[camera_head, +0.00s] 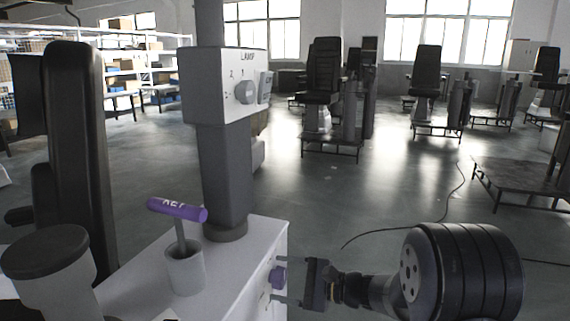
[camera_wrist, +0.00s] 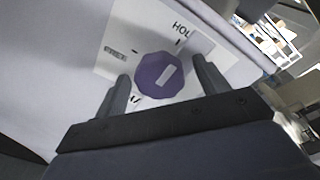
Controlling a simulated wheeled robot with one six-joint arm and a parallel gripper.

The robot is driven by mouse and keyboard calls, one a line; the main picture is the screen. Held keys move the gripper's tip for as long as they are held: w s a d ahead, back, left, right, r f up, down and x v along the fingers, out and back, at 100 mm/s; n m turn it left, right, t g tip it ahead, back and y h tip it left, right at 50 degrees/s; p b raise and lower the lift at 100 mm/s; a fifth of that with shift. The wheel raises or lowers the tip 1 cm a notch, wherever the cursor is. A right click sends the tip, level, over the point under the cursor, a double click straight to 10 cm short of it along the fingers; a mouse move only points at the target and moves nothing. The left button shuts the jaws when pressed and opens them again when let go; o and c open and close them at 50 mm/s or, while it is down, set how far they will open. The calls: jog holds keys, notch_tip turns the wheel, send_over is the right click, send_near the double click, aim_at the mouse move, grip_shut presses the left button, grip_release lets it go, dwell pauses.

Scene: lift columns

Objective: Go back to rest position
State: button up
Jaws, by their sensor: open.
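My gripper (camera_head: 284,284) is at the bottom centre of the head view, pointing left at the side of a white console (camera_head: 245,262). A purple knob (camera_head: 278,277) sits on that side face. In the wrist view the purple knob (camera_wrist: 166,75) shows a pale bar mark and lies ahead of and between my two open fingers (camera_wrist: 160,85). Whether the fingers touch the knob cannot be told. A white label plate with partly hidden lettering surrounds the knob.
A purple-handled lever (camera_head: 178,210) stands on the console, beside a grey column carrying a white box (camera_head: 225,85) with a dial. A black seat (camera_head: 78,150) is at left. More chairs and platforms stand behind. A cable (camera_head: 400,226) lies on the open floor.

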jog(key=n+b, duration=0.2)
jog(key=b, duration=0.1)
jog(key=n+t+b, duration=0.1)
jog(key=n, duration=0.1)
jog(key=shift+s+f, duration=0.1)
jog(key=shift+f, duration=0.15)
jog(key=n+b, duration=0.3)
jog(key=shift+n+t, duration=0.3)
jog(key=n+b, duration=0.2)
jog(key=n, duration=0.2)
jog(key=shift+r, duration=0.1)
jog(key=n+t+b, duration=0.1)
jog(key=n, duration=0.3)
jog(key=shift+s+d+r+n, duration=0.1)
jog(key=shift+s+d+n, duration=0.05)
jog(key=shift+d+n, duration=0.2)
jog(key=shift+v, duration=0.85)
